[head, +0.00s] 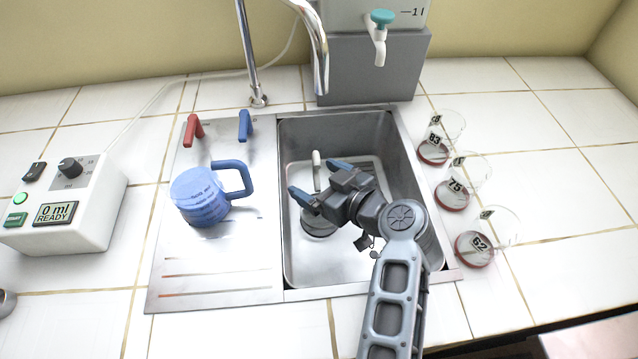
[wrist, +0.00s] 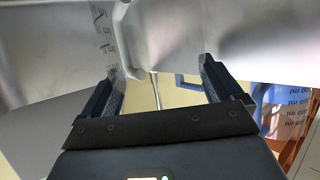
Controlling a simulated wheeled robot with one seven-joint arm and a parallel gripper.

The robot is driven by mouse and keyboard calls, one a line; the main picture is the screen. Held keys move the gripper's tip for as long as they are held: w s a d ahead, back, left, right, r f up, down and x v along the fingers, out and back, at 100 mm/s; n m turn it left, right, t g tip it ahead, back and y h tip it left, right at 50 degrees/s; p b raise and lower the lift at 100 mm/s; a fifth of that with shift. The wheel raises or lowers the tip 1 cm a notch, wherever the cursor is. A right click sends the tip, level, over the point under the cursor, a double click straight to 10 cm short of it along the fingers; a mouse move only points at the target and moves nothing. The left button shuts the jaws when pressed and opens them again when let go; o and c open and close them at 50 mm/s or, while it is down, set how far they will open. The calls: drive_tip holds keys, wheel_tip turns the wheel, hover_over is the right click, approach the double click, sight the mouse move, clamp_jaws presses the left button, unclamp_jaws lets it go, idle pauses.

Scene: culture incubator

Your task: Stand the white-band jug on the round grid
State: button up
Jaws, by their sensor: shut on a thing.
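My gripper (head: 319,179) is over the sink, its two blue fingertips on either side of a pale upright piece (head: 317,160), which looks like the handle of the white-band jug. In the wrist view my gripper (wrist: 158,85) has a thin pale strip between its fingers. A large grey surface with scale marks (wrist: 103,35) fills the upper left there and looks like a jug wall. The jug's body is hard to make out in the head view. A dark round grid (head: 319,226) shows on the sink floor, partly covered by my gripper.
A blue jug (head: 200,198) stands on the drainboard (head: 215,270), with red (head: 193,130) and blue (head: 245,126) handles behind it. A faucet (head: 318,60) overhangs the sink. Several numbered clear vessels (head: 474,248) line its right side. A white meter box (head: 70,205) is at left.

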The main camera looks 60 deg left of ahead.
drive_tip(key=shift+f, duration=1)
drive_tip(key=shift+f, duration=0.2)
drive_tip(key=o, duration=1.2)
drive_tip(key=shift+r, duration=0.15)
drive_tip(key=shift+d+r, duration=0.1)
drive_tip(key=b+v, duration=0.1)
drive_tip(key=v, duration=0.6)
drive_tip(key=shift+d+r, duration=0.1)
